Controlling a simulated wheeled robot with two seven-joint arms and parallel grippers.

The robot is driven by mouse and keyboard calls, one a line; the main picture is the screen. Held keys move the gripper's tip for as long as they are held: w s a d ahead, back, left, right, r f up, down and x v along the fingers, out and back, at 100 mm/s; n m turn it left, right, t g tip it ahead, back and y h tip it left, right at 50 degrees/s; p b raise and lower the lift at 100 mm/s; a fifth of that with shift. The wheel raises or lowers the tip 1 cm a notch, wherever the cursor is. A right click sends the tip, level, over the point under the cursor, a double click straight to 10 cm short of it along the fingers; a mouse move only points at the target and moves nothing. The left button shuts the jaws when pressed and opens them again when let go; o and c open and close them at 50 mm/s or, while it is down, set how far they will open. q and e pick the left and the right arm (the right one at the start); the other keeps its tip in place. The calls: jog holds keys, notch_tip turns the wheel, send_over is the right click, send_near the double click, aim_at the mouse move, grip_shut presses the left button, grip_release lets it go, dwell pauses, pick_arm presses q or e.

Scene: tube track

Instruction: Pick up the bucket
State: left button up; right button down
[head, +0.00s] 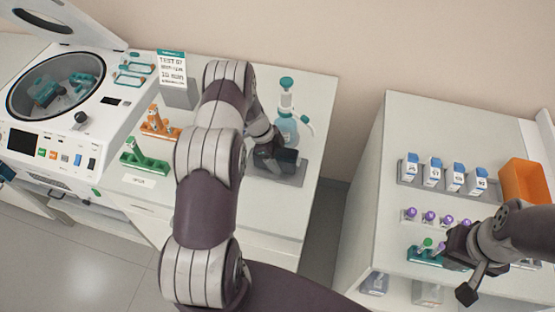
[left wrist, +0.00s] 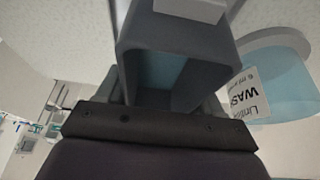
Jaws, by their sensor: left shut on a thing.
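My left gripper (head: 277,160) is over the grey pad on the left bench, beside the blue wash bottle (head: 288,125). It is shut on a grey bucket, which in the left wrist view (left wrist: 178,45) looks like a squared shell with a bluish inside. In the head view the gripper and arm mostly hide the bucket, and I cannot tell whether it touches the pad. My right gripper (head: 462,265) is at the lower right, by the tubes on the right bench. Its jaw gap is not clear.
The open centrifuge (head: 110,90) with teal parts inside stands at the left. Orange (head: 158,125) and green (head: 145,160) tube racks and a sign (head: 172,68) are near it. The right bench carries several white bottles (head: 433,170), purple-capped tubes and an orange bin (head: 527,182). A gap separates the benches.

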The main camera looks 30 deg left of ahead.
pick_arm(q)
notch_tip(320, 180, up, 3)
jog(key=shift+d+f+b, duration=0.1)
jog(key=shift+f+b, duration=0.05)
jog(key=shift+b, duration=0.85)
jog(key=w+d+r+b, duration=0.1)
jog(key=d+r+b, duration=0.3)
jog(key=d+r, duration=0.3)
jog(key=d, duration=0.4)
jog(key=shift+d+r, duration=0.15)
jog(key=shift+d, duration=0.1)
jog(key=shift+r+p, duration=1.05)
jog(key=shift+r, duration=1.45)
